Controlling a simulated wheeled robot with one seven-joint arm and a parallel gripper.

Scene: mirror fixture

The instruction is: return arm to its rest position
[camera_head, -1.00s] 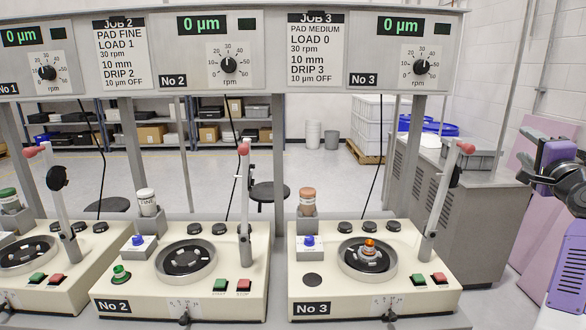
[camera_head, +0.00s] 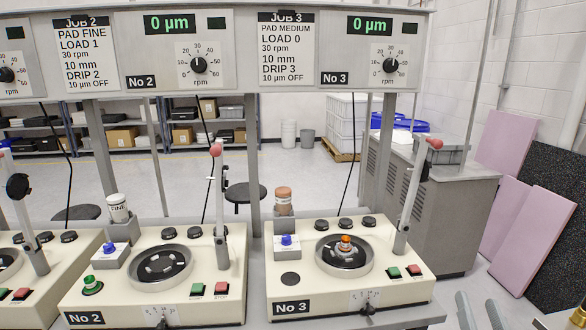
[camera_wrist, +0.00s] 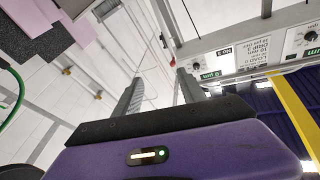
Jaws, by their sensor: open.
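My gripper (camera_head: 481,312) shows only as two grey fingertips at the bottom right of the head view, apart from each other, with bare floor beyond. In the wrist view my gripper (camera_wrist: 160,93) has its two grey fingers spread, with nothing between them but white wall. Its purple body fills the bottom of that view. The wrist view is tilted, with the panel lettering upside down. The rest of my arm is outside the head view.
Polishing station No 3 (camera_head: 292,307) stands left of my fingertips, with an orange-topped piece (camera_head: 345,246) on its round plate. Station No 2 (camera_head: 85,318) is further left. A grey cabinet (camera_head: 445,215) and pink panels (camera_head: 530,235) stand behind. Open floor lies between.

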